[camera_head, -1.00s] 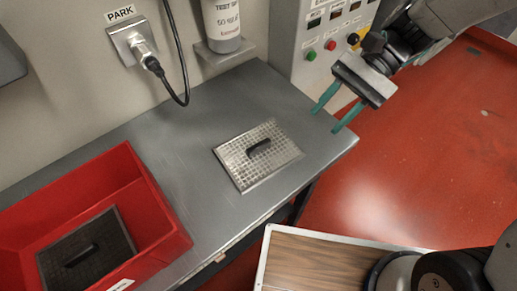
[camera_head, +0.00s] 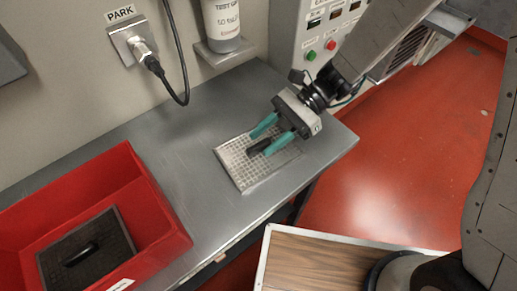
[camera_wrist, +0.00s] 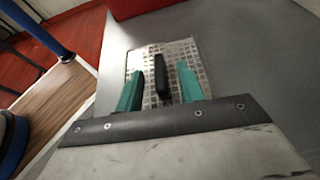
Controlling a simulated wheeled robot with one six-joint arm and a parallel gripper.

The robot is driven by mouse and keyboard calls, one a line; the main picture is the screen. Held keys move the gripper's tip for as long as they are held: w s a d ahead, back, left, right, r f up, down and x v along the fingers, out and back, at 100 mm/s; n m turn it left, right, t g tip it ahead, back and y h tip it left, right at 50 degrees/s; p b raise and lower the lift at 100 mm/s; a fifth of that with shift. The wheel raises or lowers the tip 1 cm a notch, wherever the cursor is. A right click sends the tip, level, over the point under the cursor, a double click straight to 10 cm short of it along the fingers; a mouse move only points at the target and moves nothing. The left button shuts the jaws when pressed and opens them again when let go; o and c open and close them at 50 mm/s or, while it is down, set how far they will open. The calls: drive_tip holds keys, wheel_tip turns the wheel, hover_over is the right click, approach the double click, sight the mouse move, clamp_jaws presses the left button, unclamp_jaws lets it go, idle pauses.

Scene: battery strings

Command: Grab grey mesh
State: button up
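The grey mesh (camera_head: 238,169) is a light metallic square panel with a black bar handle (camera_head: 259,146), lying flat on the grey bench. My gripper (camera_head: 263,139) is open, with its two teal fingers above the mesh, one on each side of the handle. In the wrist view the mesh (camera_wrist: 178,49) lies ahead, and the handle (camera_wrist: 162,82) stands between the separated fingertips. The fingers do not appear to touch the handle. A second, dark panel with a black handle (camera_head: 112,236) lies in the red bin (camera_head: 160,200).
The grey bench (camera_head: 190,140) is clear around the mesh. A wall with a PARK socket (camera_head: 133,42) and a hanging cable rises behind it. A control box (camera_head: 305,30) stands at the back right. A wood-topped surface (camera_head: 310,265) is in front, below the bench edge.

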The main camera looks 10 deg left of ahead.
drive_tip(key=shift+s+a+f, duration=0.25)
drive_tip(key=shift+s+a, duration=0.1)
drive_tip(key=shift+s, duration=0.05)
clamp_jaws()
drive_tip(key=shift+r, duration=0.15)
